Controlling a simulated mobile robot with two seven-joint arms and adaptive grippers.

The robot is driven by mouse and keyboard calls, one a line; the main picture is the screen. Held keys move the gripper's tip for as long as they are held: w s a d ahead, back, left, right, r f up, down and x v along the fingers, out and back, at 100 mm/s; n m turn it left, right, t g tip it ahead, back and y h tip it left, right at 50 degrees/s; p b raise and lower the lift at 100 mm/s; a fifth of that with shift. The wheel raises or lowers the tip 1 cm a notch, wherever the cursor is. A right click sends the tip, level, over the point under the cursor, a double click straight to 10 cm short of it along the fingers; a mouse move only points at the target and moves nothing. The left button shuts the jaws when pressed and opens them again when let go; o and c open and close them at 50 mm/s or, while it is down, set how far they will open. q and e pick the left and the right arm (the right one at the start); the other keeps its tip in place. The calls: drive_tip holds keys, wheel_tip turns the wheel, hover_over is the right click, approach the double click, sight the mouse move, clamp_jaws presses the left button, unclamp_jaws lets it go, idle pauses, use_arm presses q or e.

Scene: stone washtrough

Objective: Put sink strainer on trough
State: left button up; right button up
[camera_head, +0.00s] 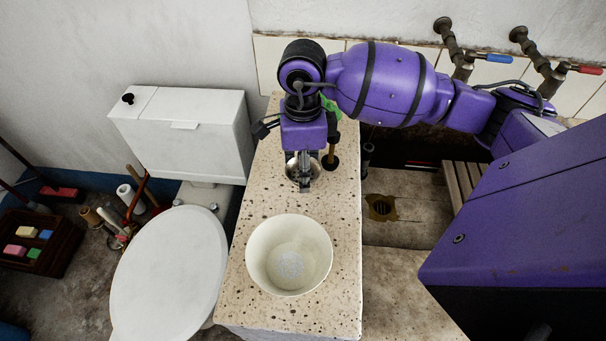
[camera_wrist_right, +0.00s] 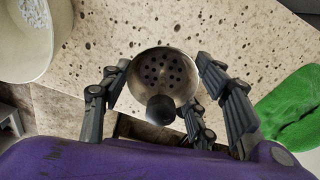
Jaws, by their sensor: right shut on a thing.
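The sink strainer (camera_head: 292,172) is a round metal cup with holes. In the right wrist view the strainer (camera_wrist_right: 163,72) shows its perforated face and a dark round knob between the fingers. My right gripper (camera_head: 305,184) is shut on it over the speckled stone ledge; I cannot tell whether the strainer touches the ledge. The right gripper's fingers (camera_wrist_right: 165,88) flank it in the wrist view. The stone trough (camera_head: 395,236) lies right of the ledge, with a brownish drain fitting (camera_head: 381,207) in its floor. My left gripper is not in view.
A cream bowl (camera_head: 256,255) stands on the speckled ledge (camera_head: 270,205) in front of my gripper. A green item (camera_head: 329,108) lies behind, partly hidden. A wooden-handled tool (camera_head: 330,158) is beside the gripper. A toilet (camera_head: 168,270) stands left; taps (camera_head: 485,58) are at the back wall.

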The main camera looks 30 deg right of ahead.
drive_tip(key=shift+w+d+f, duration=0.15)
drive_tip(key=shift+w+f, duration=0.1)
drive_tip(key=shift+f, duration=1.7)
drive_tip(key=shift+f, duration=0.2)
drive_tip(key=o, duration=1.4)
drive_tip(key=shift+r, duration=0.1)
drive_tip(key=r, duration=1.2)
drive_tip(key=shift+w+d+r, duration=0.15)
drive_tip(key=shift+w, duration=0.15)
